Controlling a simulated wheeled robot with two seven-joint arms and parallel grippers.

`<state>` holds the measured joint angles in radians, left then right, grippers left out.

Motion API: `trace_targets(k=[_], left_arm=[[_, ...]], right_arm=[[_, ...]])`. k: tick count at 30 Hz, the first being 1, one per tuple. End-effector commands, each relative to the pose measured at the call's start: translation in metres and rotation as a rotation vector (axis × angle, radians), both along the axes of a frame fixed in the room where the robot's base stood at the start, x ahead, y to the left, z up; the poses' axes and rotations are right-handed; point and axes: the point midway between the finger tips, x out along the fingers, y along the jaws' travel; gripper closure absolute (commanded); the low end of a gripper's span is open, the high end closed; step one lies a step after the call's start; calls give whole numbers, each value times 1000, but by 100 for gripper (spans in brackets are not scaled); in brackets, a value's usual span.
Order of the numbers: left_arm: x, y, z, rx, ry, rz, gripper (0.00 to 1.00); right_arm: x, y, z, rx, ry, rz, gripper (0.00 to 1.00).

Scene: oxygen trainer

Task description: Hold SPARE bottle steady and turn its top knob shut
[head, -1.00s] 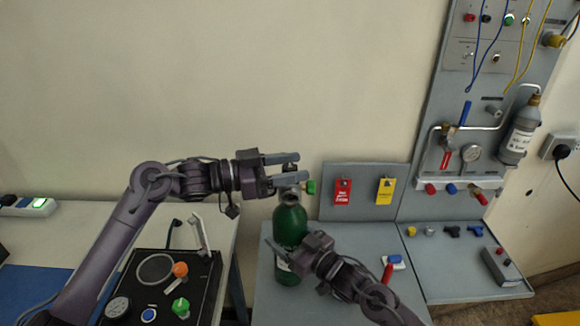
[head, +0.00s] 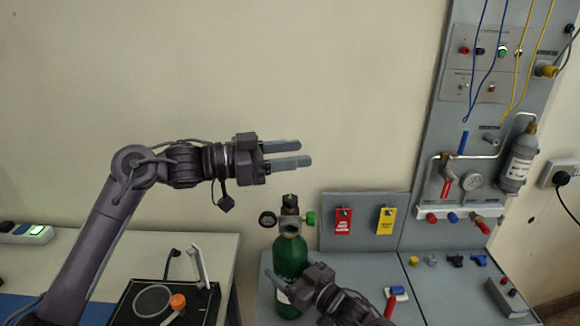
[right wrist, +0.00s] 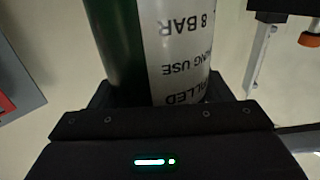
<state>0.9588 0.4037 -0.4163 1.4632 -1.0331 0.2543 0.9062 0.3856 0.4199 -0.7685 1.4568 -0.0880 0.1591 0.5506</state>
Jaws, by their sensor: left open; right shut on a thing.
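The green SPARE bottle (head: 290,257) stands upright on the grey bench. Its valve head carries a dark top knob (head: 289,200), a round gauge on the left and a green knob (head: 310,218) on the right. My right gripper (head: 289,284) is shut around the bottle's lower body. In the right wrist view the bottle (right wrist: 125,50) with its white printed label fills the space between the jaws. My left gripper (head: 300,153) is open and empty, above the top knob and apart from it.
Red and yellow tags (head: 386,221) hang on a low panel right of the bottle. A tall panel (head: 440,130) with pipes and a grey cylinder (head: 519,158) stands further right. A black case (head: 140,290) sits on the left table.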

Motion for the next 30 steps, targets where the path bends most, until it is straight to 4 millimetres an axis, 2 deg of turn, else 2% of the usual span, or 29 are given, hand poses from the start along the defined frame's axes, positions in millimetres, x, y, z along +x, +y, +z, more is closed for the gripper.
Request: trace_targets(k=[9, 10, 15, 25, 30], left_arm=[[0, 0, 0, 0, 1, 0, 50], [0, 0, 0, 0, 1, 0, 50], [0, 0, 0, 0, 1, 0, 50], [0, 0, 0, 0, 1, 0, 50], [0, 0, 0, 0, 1, 0, 50]], right_arm=[[0, 0, -1, 0, 1, 0, 99], [0, 0, -1, 0, 1, 0, 26], [0, 0, 0, 0, 1, 0, 4], [-2, -2, 0, -1, 1, 0, 3], [-19, -19, -2, -2, 4, -1, 3]])
